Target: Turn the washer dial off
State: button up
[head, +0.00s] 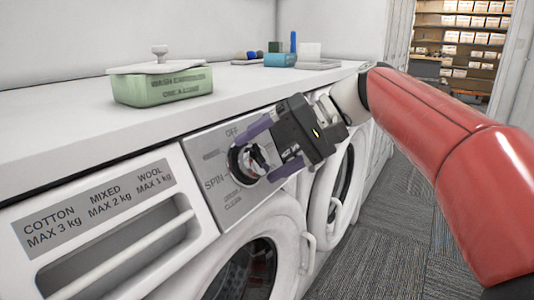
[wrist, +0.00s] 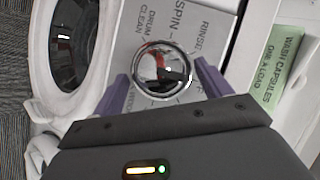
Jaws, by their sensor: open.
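The washer dial (head: 247,163) is a round dark knob with a shiny rim on the grey panel (head: 212,149) of the near washer. OFF is printed above it and SPIN to its left; its pointer direction is not clear. In the wrist view the dial (wrist: 163,70) shows as a chrome disc with reflections, near the middle. My gripper (head: 257,157) has purple fingers, open, one on each side of the dial. In the wrist view the fingers of my gripper (wrist: 160,74) flank the dial; I cannot tell whether they touch it.
A green wash-capsule box (head: 162,87) with a white lid stands on the white counter (head: 60,130). Small blue and green items (head: 280,58) are further back. The round washer door (head: 250,270) is below the dial. A second washer (head: 335,190) stands beyond. Carpet floor is at right.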

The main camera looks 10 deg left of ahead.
jog(key=p+v, duration=0.1)
jog(key=v, duration=0.6)
jog(key=shift+d+r, duration=0.2)
jog(key=shift+d, duration=0.15)
